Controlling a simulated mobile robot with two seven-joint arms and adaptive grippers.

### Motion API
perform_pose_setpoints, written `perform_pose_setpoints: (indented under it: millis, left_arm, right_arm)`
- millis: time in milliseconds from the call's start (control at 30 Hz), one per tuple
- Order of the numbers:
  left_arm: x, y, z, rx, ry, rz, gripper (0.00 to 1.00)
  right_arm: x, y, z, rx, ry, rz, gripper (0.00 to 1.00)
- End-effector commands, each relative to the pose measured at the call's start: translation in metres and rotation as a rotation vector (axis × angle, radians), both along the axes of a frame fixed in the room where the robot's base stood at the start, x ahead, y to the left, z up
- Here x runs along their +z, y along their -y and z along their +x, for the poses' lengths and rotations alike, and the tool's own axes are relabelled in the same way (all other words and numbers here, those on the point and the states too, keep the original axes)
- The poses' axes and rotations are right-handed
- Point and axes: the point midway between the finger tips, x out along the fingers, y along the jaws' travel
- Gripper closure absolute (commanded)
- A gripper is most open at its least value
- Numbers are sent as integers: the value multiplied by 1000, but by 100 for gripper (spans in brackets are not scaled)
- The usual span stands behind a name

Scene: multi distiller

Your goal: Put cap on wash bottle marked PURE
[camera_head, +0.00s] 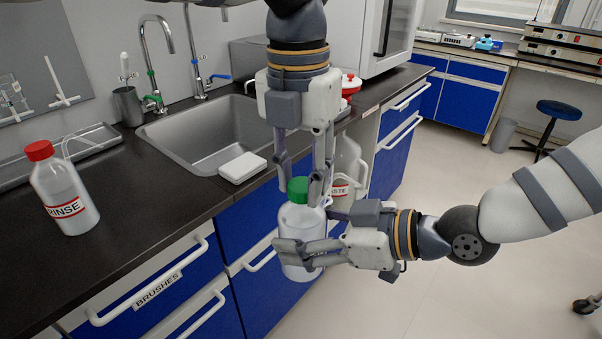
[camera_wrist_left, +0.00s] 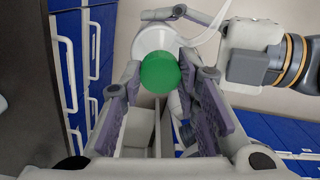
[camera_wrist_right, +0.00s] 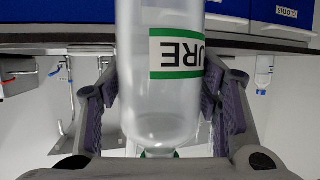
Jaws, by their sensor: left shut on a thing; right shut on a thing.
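The wash bottle (camera_head: 300,222) is upright in the air in front of the counter. Its green-edged label reads "URE" in the right wrist view (camera_wrist_right: 177,53). My right gripper (camera_head: 297,255) is shut around the bottle's body from the right. The green cap (camera_head: 298,190) is directly above the bottle's shoulder; it also shows in the left wrist view (camera_wrist_left: 160,73). My left gripper (camera_head: 299,186) points down from above and is shut on the cap, one finger each side. The cap and bottle look lined up, but the fingers hide whether the cap is seated.
A RINSE bottle (camera_head: 62,190) with a red cap stands on the dark counter at left. A sink (camera_head: 205,135) and a white block (camera_head: 242,167) are behind. A WASTE bottle (camera_head: 350,165) stands behind my grippers. Open floor lies at the right.

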Motion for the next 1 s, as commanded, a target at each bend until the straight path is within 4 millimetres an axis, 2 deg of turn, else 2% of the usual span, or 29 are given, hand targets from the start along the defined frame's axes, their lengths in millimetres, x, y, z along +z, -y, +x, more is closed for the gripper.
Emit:
perform_pose_setpoints:
  millis: [100, 233, 533, 567, 600, 633, 900, 1000]
  left_arm:
    - [-1, 1, -1, -294, -4, -2, 79]
    - [0, 0, 0, -449, 1, 1, 79]
    - [1, 0, 0, -467, 4, 3, 79]
    - [1, 0, 0, -466, 4, 3, 64]
    - [1, 0, 0, -466, 4, 3, 55]
    - [1, 0, 0, -466, 4, 3, 51]
    - [1, 1, 0, -465, 3, 3, 51]
    - [11, 1, 0, -465, 4, 2, 51]
  right_arm:
    - [1, 0, 0, 0, 3, 1, 58]
    - [1, 0, 0, 0, 3, 1, 58]
    - [1, 0, 0, 0, 3, 1, 58]
    - [1, 0, 0, 0, 3, 1, 58]
    - [1, 0, 0, 0, 3, 1, 58]
    - [1, 0, 0, 0, 3, 1, 58]
    - [2, 0, 0, 0, 3, 2, 58]
    - [2, 0, 0, 0, 3, 2, 58]
